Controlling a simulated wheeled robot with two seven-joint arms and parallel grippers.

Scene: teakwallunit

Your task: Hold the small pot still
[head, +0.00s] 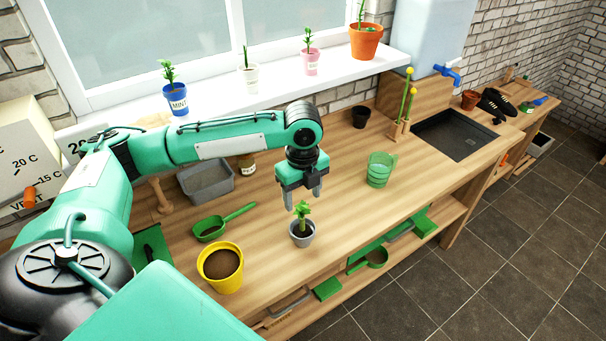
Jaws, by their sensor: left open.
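The small pot (302,236) is grey and holds a green seedling (302,211). It stands upright on the wooden bench (345,225) near the front edge. My left gripper (302,200) is above the pot, pointing down, with its fingers apart. The fingertips are near the top of the seedling; I cannot tell whether they touch its leaves. The gripper is clear of the pot's rim. My right gripper is not in view.
A yellow pot (221,267) of soil and a green scoop (222,222) are left of the small pot. A green cup (380,169) stands to the right. A grey tub (207,180) and a sink (455,135) are further off. Bench between pot and cup is clear.

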